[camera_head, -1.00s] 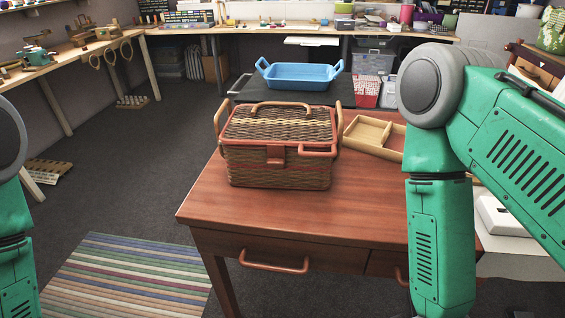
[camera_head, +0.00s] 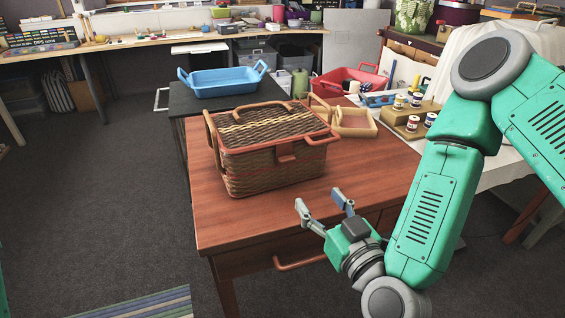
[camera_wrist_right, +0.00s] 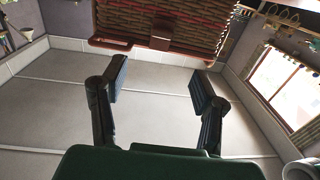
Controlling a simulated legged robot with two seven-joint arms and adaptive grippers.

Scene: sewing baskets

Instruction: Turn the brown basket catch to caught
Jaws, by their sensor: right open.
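The brown wicker basket (camera_head: 262,165) stands upright on the reddish wooden table (camera_head: 225,222), its lid down. Its brown catch (camera_head: 287,158) is on the front rim, and it also shows in the right wrist view (camera_wrist_right: 162,35) at the top, on the basket (camera_wrist_right: 205,17). I cannot tell from these frames whether the catch is caught. My right gripper (camera_head: 322,203) is open and empty, in front of the basket near the table's front edge and apart from it. In the wrist view its two fingers (camera_wrist_right: 160,85) are spread below the catch. My left gripper is not in view.
A wooden divided tray (camera_head: 352,124) lies behind the basket. A blue tray (camera_head: 222,82) stands on a dark table beyond. A red bin (camera_head: 350,82) and small jars (camera_head: 413,123) stand to the right. The table's front left is clear.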

